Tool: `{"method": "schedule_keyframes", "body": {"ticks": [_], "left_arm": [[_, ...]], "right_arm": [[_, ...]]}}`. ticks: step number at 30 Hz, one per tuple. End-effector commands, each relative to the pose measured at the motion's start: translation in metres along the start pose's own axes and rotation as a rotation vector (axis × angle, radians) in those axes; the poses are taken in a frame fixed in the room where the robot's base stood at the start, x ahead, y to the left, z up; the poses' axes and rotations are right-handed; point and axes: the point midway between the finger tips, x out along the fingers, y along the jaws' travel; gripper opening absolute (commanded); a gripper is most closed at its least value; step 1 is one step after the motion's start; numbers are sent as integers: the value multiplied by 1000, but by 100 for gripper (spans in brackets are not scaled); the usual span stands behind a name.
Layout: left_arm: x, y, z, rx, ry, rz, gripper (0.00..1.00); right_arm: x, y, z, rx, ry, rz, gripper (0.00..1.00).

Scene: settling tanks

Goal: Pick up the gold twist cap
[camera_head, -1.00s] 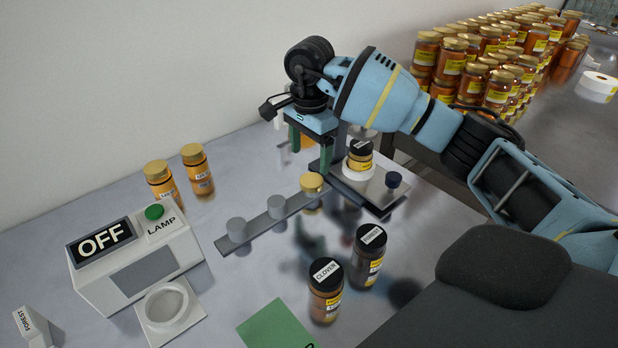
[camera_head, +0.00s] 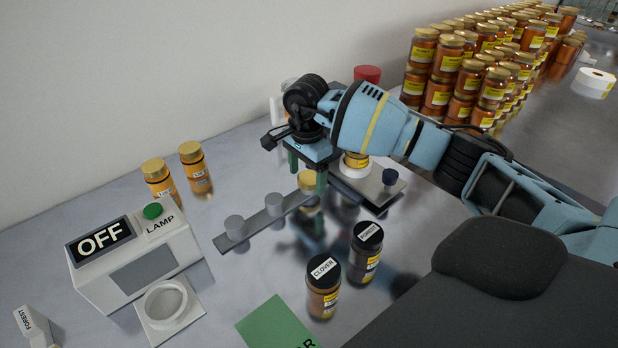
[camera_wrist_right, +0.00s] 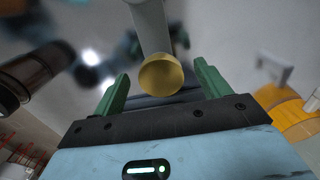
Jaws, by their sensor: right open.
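The gold twist cap (camera_head: 307,181) sits at the far right end of the grey bar with pegs (camera_head: 262,222). My right gripper (camera_head: 307,174) is open and points down just over the cap; one green finger partly covers the cap's right side. In the right wrist view the cap (camera_wrist_right: 160,75) shows as a gold disc between the tips of the two open green fingers (camera_wrist_right: 161,85), not gripped. I cannot tell how much height separates the fingertips and the cap. My left gripper is not in view.
Two black-lidded jars, clover (camera_head: 323,287) and another (camera_head: 364,252), stand in front of the bar. A lamp box (camera_head: 135,258) reading OFF is at left, with two gold-lidded jars (camera_head: 195,167) behind. A jar on a scale (camera_head: 355,163) is partly behind my gripper.

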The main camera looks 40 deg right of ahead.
Motion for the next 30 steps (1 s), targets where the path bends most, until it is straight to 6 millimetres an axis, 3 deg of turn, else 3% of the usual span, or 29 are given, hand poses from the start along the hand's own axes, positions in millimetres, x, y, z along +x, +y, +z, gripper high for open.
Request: {"method": "schedule_keyframes", "body": {"ticks": [2,12,23,30], "left_arm": [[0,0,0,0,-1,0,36],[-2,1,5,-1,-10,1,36],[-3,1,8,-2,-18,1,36],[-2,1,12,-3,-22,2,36]], "right_arm": [[0,0,0,0,0,0,73],[0,0,0,0,0,0,29],[-2,0,0,0,0,0,28],[-21,-1,0,-1,1,-2,28]]}}
